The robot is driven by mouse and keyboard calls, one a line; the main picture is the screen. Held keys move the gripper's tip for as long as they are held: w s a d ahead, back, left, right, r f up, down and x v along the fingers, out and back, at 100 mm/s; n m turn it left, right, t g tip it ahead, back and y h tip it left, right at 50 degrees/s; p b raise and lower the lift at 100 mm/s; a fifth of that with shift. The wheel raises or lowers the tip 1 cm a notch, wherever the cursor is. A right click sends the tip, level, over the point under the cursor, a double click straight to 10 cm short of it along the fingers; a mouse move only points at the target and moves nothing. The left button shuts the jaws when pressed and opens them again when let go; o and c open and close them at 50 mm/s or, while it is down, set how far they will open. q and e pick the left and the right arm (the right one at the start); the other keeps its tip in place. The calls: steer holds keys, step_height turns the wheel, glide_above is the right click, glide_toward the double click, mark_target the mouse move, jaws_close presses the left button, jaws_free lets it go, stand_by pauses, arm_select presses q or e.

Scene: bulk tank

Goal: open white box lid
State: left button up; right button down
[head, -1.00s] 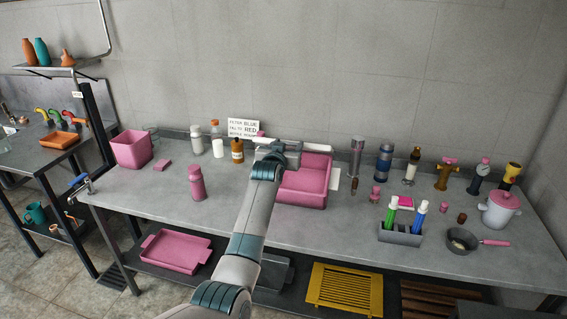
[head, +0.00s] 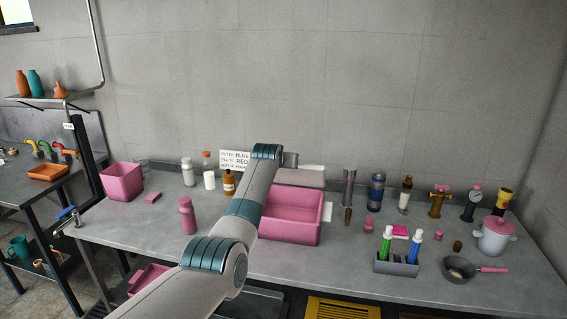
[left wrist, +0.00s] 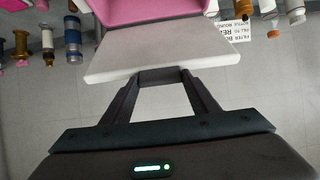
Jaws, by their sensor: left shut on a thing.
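The box has a pink body (head: 291,228) and stands on the grey bench, its pink inside showing from above. Its white lid (head: 300,178) is raised at the back edge of the box. My left gripper (head: 291,159) is behind and above the box, with its fingers mostly hidden by my own arm. In the left wrist view, the left gripper (left wrist: 158,78) is shut on the edge of the lid (left wrist: 168,52), with the pink box (left wrist: 150,12) beyond it. My right gripper is not in view.
A pink bottle (head: 188,215) stands left of the box, and an amber bottle (head: 229,183) stands behind my arm. A grey caddy (head: 396,263) with green and blue bottles, a pan (head: 459,270) and a white pot (head: 493,238) stand to the right. The wall is close behind.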

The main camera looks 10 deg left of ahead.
arm_select(q)
steer(key=shift+w+r, duration=0.15)
steer(key=shift+w, duration=0.05)
steer(key=shift+r, duration=0.1)
stand_by(0.5)
